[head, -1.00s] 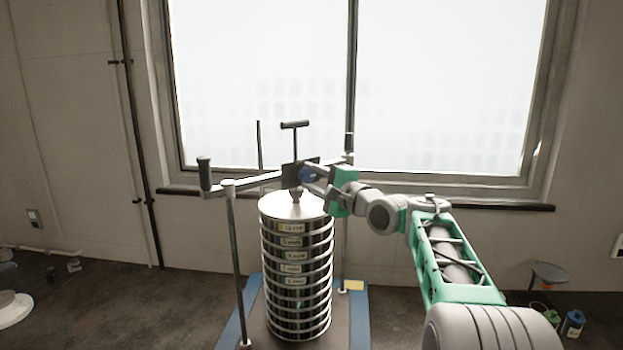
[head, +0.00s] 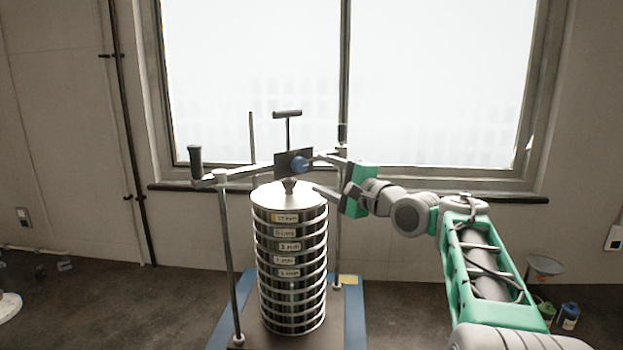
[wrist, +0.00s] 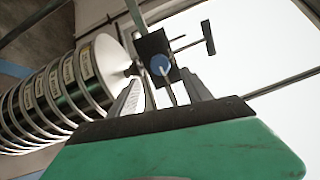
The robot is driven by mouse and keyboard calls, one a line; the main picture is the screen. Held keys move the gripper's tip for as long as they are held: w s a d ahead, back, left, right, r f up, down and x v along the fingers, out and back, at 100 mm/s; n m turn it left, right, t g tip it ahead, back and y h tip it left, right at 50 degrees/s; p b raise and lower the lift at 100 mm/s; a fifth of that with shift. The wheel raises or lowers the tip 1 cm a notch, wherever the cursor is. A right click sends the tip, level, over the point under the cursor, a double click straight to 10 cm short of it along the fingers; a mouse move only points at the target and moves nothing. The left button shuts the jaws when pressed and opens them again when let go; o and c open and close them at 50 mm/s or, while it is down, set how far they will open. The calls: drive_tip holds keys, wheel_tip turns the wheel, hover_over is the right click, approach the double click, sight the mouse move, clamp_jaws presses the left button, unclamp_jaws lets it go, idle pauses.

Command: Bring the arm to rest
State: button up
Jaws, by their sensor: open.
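My gripper (head: 317,175) is open and empty to the right of the shaker's clamp. Its two fingers point left toward the dark clamp block (head: 282,161) with a blue round knob (head: 301,165). In the wrist view the block (wrist: 148,44) and blue knob (wrist: 160,65) show beyond and between the finger tips (wrist: 161,88). I cannot tell whether the upper finger is fully clear of the knob. My arm (head: 482,262) reaches in from the lower right, bent at the wrist.
A stack of labelled sieves (head: 290,262) with a round lid stands upright on the blue-edged base (head: 353,310), below the clamp. Upright rods (head: 231,265) flank it. A crossbar with a black handle (head: 195,160) extends left. A T-handle (head: 287,114) rises above. Bottles (head: 569,316) stand at the right.

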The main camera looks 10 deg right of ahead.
drive_tip(key=shift+s+d, duration=0.1)
drive_tip(key=shift+s, duration=0.2)
